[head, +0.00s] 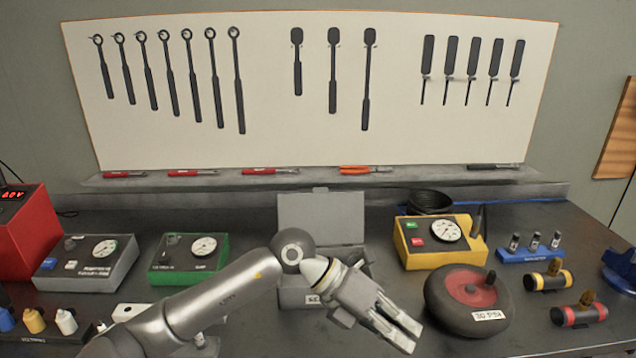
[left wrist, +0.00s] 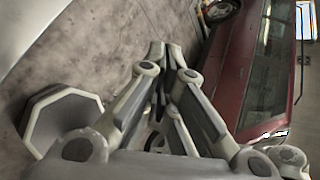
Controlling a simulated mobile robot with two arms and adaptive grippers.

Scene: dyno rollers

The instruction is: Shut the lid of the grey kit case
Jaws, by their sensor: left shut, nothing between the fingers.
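The grey kit case (head: 320,217) stands in the middle of the bench in the head view. Its lid is up, tilted back towards the wall. My left arm hides much of its body, and part of a white label shows on its front. My left gripper (head: 402,335) is in front of the case and to its right, pointing down and to the right. It is shut and empty, apart from the lid. In the left wrist view the gripper's fingers (left wrist: 165,75) show, and the case does not. My right gripper is not in view.
A yellow meter box (head: 428,257) and a round black-and-red wheel (head: 455,325) stand right of the case. A green meter box (head: 172,264) and a grey one (head: 70,275) stand left. A tool board (head: 290,140) hangs behind. The left wrist view shows a dark red car (left wrist: 237,70).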

